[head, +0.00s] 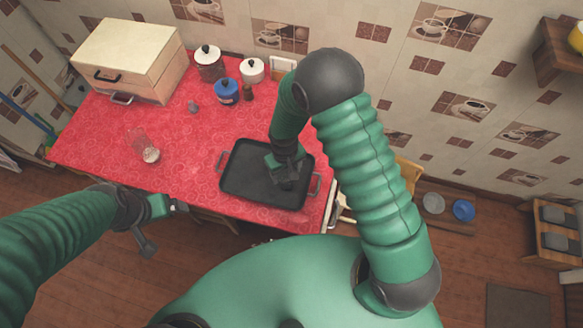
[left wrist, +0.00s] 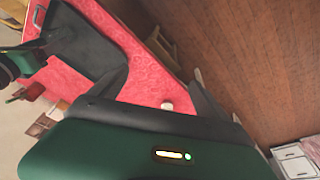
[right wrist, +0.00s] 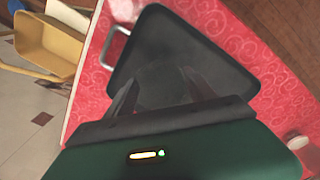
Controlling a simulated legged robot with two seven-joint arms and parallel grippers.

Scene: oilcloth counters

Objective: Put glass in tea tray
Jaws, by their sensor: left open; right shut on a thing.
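The black tea tray (head: 240,188) with metal side handles lies at the right front of the red counter. It fills much of the right wrist view (right wrist: 215,45). My right gripper (head: 286,172) is over the tray, shut on a see-through glass whose faint round outline (right wrist: 162,82) shows between the fingers in the right wrist view. Whether the glass touches the tray floor is hard to tell. My left gripper (head: 165,226) is open and empty in front of the counter edge, left of the tray. Its spread fingers show in the left wrist view (left wrist: 160,88).
A clear shaker-like item with a pale end (head: 151,155) is on the counter at left. The counter's middle is clear.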

